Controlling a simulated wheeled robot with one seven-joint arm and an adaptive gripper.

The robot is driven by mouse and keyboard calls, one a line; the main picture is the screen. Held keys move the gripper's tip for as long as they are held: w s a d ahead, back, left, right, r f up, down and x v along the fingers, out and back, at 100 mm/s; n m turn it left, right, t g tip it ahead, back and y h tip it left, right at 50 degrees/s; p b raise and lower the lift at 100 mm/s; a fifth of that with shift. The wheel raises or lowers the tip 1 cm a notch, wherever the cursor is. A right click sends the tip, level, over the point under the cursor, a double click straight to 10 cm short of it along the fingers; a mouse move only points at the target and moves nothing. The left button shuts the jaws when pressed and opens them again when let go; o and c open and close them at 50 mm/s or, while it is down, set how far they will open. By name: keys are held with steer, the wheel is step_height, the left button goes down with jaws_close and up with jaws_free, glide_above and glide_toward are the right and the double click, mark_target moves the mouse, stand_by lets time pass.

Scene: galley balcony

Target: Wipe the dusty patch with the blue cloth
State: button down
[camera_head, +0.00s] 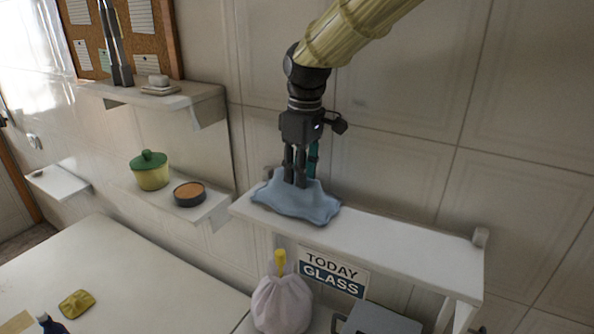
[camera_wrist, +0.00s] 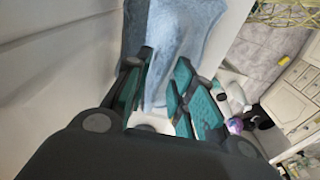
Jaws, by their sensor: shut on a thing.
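The blue cloth (camera_head: 294,201) lies spread over the left end of a white wall shelf (camera_head: 400,244), with its middle pinched up. My gripper (camera_head: 299,180) points down from above and is shut on the cloth's raised middle. In the wrist view, my gripper (camera_wrist: 160,100) has its fingers on either side of a fold of the blue cloth (camera_wrist: 172,50). No dusty patch shows on the bare part of the shelf; any area beneath the cloth is hidden.
A lower shelf at left holds a green-lidded pot (camera_head: 150,171) and a dark round bowl (camera_head: 190,193). The shelf right of the cloth is clear.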

stand_by(0.4)
steer(key=shift+s+a+f, duration=0.1)
steer(key=shift+s+a, duration=0.3)
steer(key=shift+s, duration=0.2)
steer(key=shift+s+a+f, duration=0.1)
steer(key=shift+s+a, duration=0.3)
steer(key=shift+s, duration=0.15)
steer(key=shift+w+d, duration=0.1)
steer(key=shift+w+d+r, duration=0.15)
steer(key=shift+w+d, duration=0.55)
steer(key=shift+w, duration=0.35)
steer(key=shift+s, duration=0.1)
steer(key=shift+s+a, duration=0.85)
steer(key=shift+s, duration=0.1)
